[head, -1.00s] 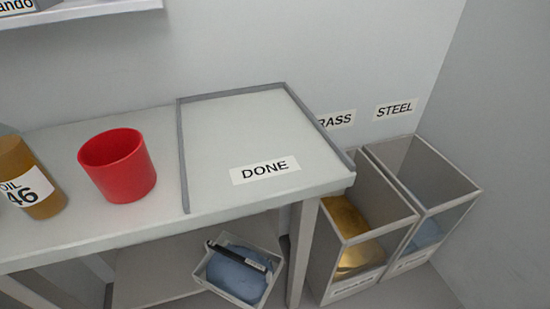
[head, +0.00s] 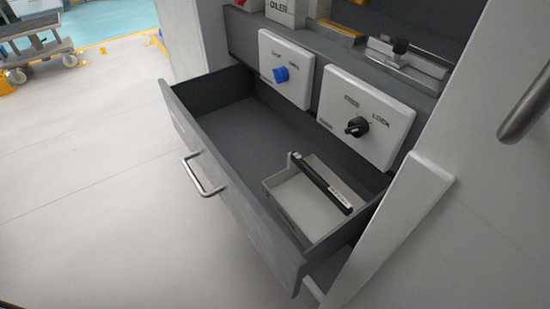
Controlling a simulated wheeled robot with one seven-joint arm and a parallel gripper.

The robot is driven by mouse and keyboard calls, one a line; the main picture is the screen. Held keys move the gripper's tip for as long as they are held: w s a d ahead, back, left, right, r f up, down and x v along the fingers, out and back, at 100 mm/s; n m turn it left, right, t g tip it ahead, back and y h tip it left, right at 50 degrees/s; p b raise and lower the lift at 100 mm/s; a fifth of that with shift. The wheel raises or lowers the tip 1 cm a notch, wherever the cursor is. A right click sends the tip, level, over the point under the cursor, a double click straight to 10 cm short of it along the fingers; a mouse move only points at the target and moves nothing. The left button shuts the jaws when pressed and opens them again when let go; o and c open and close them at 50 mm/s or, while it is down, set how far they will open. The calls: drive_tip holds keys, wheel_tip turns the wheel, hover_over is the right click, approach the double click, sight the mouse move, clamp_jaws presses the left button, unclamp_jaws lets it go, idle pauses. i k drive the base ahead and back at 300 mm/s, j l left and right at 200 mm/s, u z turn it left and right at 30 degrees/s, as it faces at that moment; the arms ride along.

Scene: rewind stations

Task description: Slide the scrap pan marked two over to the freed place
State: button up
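A small pale grey pan (head: 278,192) with a black bar handle (head: 322,184) across its top lies inside an open dark grey drawer (head: 215,195). It sits at the drawer's right end, and its inside looks empty. I can read no number on it, so I cannot tell if it is the scrap pan marked two. The left and middle of the drawer floor (head: 245,125) are bare. My gripper is not in view.
A blue knob (head: 281,74) and a black knob (head: 357,127) on white plates stand behind the drawer. The drawer front has a bar handle (head: 203,175). A slanted white panel (head: 395,225) borders the right. Open floor (head: 85,200) lies left; a cart (head: 38,45) stands far back.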

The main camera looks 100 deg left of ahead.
sight(311, 198)
drive_tip(key=u, duration=1.85)
drive_tip(key=j+z, duration=0.15)
drive_tip(key=j, duration=0.45)
drive_tip(key=k+j+z, duration=0.1)
drive_tip(key=j, duration=0.5)
drive_tip(key=k+j+z, duration=0.15)
drive_tip(key=j, duration=0.45)
